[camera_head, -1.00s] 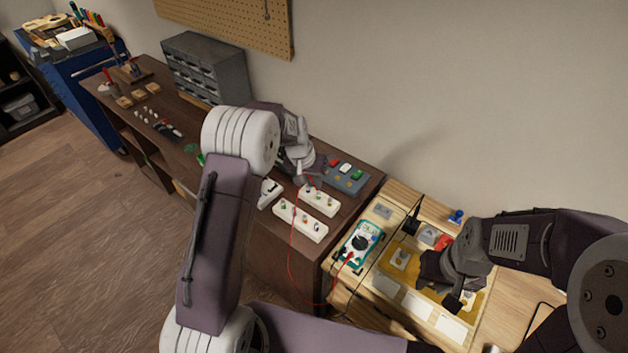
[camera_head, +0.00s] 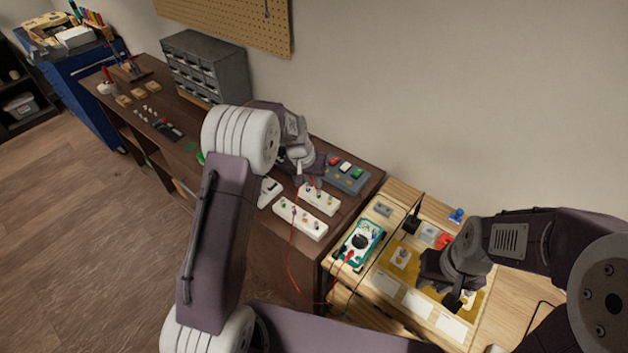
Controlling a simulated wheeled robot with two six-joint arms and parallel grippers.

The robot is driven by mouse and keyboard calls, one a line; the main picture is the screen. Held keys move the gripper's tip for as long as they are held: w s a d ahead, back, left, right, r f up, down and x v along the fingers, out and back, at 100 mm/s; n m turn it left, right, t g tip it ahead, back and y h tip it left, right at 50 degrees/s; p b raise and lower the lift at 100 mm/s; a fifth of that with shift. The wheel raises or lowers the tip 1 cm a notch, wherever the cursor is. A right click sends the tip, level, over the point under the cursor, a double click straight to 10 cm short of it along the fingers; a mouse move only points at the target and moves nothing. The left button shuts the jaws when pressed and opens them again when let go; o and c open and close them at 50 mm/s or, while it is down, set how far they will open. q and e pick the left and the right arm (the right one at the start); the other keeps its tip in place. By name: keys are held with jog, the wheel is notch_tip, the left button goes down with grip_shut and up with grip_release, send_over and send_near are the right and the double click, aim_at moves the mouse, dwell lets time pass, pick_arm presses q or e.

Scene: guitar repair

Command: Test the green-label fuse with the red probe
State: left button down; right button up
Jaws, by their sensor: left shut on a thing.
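My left gripper (camera_head: 309,180) is shut on the red probe (camera_head: 313,187), just above the rear white fuse block (camera_head: 322,201). Whether the probe tip touches a fuse is too small to tell. A red lead (camera_head: 290,255) hangs from the probe and loops down to the teal multimeter (camera_head: 361,242). A second white fuse block (camera_head: 301,224) lies in front. Both blocks carry small parts with coloured marks; I cannot tell which is the green-label fuse. My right gripper (camera_head: 453,301) is over the yellow tray (camera_head: 398,268) at the right; its fingers are unclear.
A grey box with coloured buttons (camera_head: 346,173) stands behind the fuse blocks. A grey drawer cabinet (camera_head: 205,67) stands further left on the dark bench. A black stand (camera_head: 412,222) and a red item (camera_head: 444,240) are near the yellow tray.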

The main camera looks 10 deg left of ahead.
pick_arm(q)
jog(key=shift+f+b, duration=0.3)
jog(key=shift+f, duration=0.15)
dwell(2.2)
notch_tip(320, 180, up, 6)
jog(key=p, duration=0.5)
jog(key=shift+r, duration=0.1)
